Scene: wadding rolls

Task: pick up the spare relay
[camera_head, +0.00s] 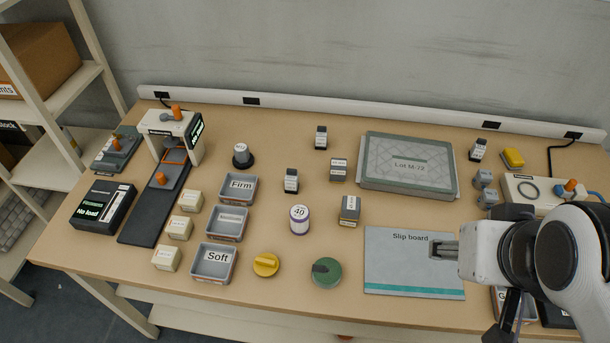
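I cannot tell for certain which object is the spare relay, as the small labels are unreadable. Several small labelled blocks stand on the table: a dark one (291,181) at the centre, another (321,138) at the back, a grey-brown one (338,170), a larger one with a yellowish band (350,209), and one (478,150) at the back right. My gripper (436,249) reaches in from the right above the slip board (390,274), apart from all of these blocks. Its dark fingers are seen side-on, so their opening is unclear; nothing clearly shows between them.
A grey case marked Lot M-72 (375,180) lies behind the slip board. Trays marked Firm (237,190) and Soft (214,263), cream blocks (180,227) and an orange-handled press (172,122) stand left. A yellow knob (266,265) and green dial (326,273) lie in front.

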